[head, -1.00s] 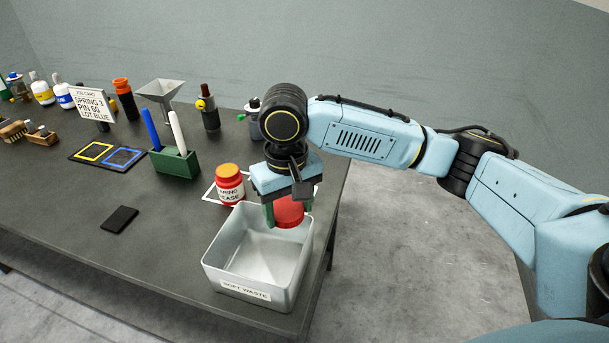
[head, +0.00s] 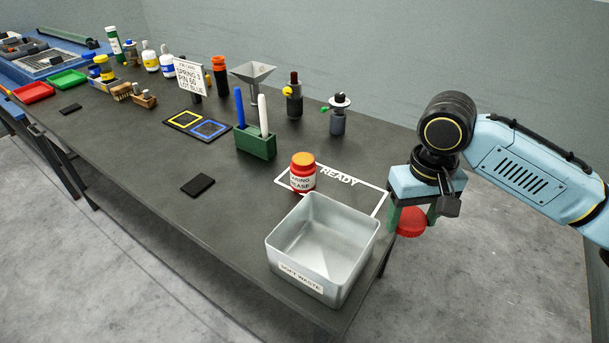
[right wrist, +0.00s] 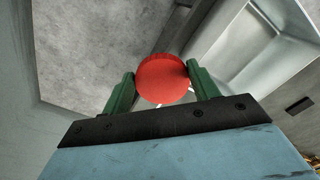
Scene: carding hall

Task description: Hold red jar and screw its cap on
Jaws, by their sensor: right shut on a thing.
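The red jar (head: 302,172) stands upright on the table, with an orange top surface and a white label partly reading "EASE". It stands at the left part of the white "READY" outline. My right gripper (head: 410,220) is shut on the red cap (head: 411,223), beyond the table's right edge and right of the jar. In the right wrist view the cap (right wrist: 162,79) sits between the two green fingers of the gripper (right wrist: 160,88). My left gripper is not in view.
A metal bin (head: 335,296) marked "SOFT WASTE" stands in front of the jar at the table corner. A green holder (head: 256,143) with two sticks and a black pad (head: 197,185) lie left of the jar. The table's front middle (head: 240,225) is clear.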

